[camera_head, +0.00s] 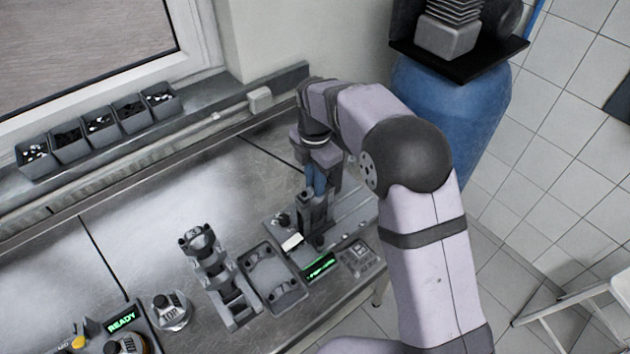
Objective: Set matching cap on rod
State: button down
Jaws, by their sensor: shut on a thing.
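My gripper (314,212) points down over the right-hand bench fixture (345,212). Its jaws are shut on a small part, mostly hidden by the fingers, so I cannot tell which part it is. A grey shallow tray (290,302) with dark parts in it lies left of the fixture. Left of the tray stands a long metal holder (238,312), with a dark, rounded part (198,238) at its far end. I cannot make out for sure which pieces are the rod and its matching cap.
A green-lit display (318,265) and a keypad (360,258) sit at the bench's front right. A piston marked TOP (172,312) and a READY unit (122,321) stand at the left. Small bins (70,145) line the back ledge. The bench middle (150,225) is clear.

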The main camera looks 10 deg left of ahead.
dwell(0.4)
jog(key=c, duration=1.2)
grip_release()
jog(key=shift+r, duration=0.15)
jog(key=shift+r+p, duration=1.85)
jog(key=shift+r, duration=1.1)
